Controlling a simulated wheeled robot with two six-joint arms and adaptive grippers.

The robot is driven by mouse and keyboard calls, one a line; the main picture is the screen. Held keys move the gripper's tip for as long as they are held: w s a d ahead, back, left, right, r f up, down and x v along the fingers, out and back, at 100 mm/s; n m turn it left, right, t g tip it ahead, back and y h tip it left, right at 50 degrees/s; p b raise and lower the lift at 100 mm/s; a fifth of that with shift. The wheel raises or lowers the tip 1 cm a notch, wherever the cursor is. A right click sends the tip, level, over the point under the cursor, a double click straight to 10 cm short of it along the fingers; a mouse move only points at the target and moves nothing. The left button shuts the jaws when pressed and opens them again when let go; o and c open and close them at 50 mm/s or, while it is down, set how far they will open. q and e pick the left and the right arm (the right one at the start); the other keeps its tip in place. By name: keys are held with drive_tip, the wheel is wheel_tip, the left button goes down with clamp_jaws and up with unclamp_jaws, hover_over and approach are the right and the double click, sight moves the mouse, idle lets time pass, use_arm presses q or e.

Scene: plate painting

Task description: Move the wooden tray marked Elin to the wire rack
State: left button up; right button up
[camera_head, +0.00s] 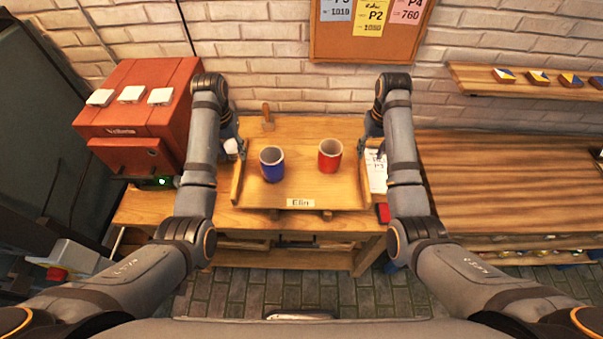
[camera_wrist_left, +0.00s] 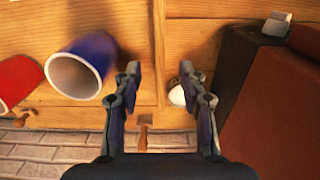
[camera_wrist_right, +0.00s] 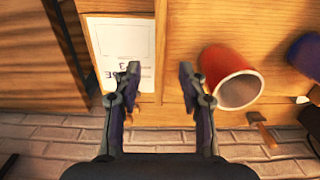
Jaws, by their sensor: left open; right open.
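The wooden tray marked Elin (camera_head: 301,203) sits on the wooden workbench, its label facing me. A blue cup (camera_head: 272,164) and a red cup (camera_head: 330,154) stand upright on it. My left gripper (camera_head: 239,150) is open at the tray's left side; in the left wrist view the tray's side wall (camera_wrist_left: 159,50) runs between its fingers. My right gripper (camera_head: 373,149) is open at the tray's right side; in the right wrist view that wall (camera_wrist_right: 160,45) lies between its fingers. Neither gripper is shut on the wall. I cannot make out a wire rack.
A red machine (camera_head: 140,105) stands left of the tray. A white paper sheet (camera_head: 377,172) lies just right of it, near my right gripper. A small wooden object (camera_head: 267,120) is behind the tray. A broad, bare striped wooden surface (camera_head: 510,185) is at the right.

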sight(238, 167)
use_arm(q)
drive_tip(key=f, duration=0.2)
drive_tip(key=w+f, duration=0.1)
drive_tip(key=shift+f, duration=0.4)
use_arm(e)
drive_tip(key=f, duration=0.3)
drive_tip(key=shift+w+f, duration=0.35)
drive_tip(key=shift+w, duration=0.05)
use_arm(q)
drive_tip(key=f, duration=0.5)
drive_tip(key=shift+s, duration=0.35)
use_arm(e)
drive_tip(key=f, duration=0.5)
drive_tip(key=shift+s, duration=0.3)
use_arm(q)
drive_tip(key=shift+w+f, duration=0.2)
drive_tip(key=shift+f, duration=0.45)
use_arm(e)
drive_tip(key=shift+w+f, duration=0.25)
drive_tip(key=shift+f, duration=0.45)
use_arm(q)
drive_tip(key=shift+s+r, duration=0.1)
drive_tip(key=c, duration=0.4)
use_arm(e)
drive_tip(key=shift+s+r, duration=0.15)
drive_tip(key=c, duration=0.4)
use_arm(q)
clamp_jaws()
use_arm(e)
clamp_jaws()
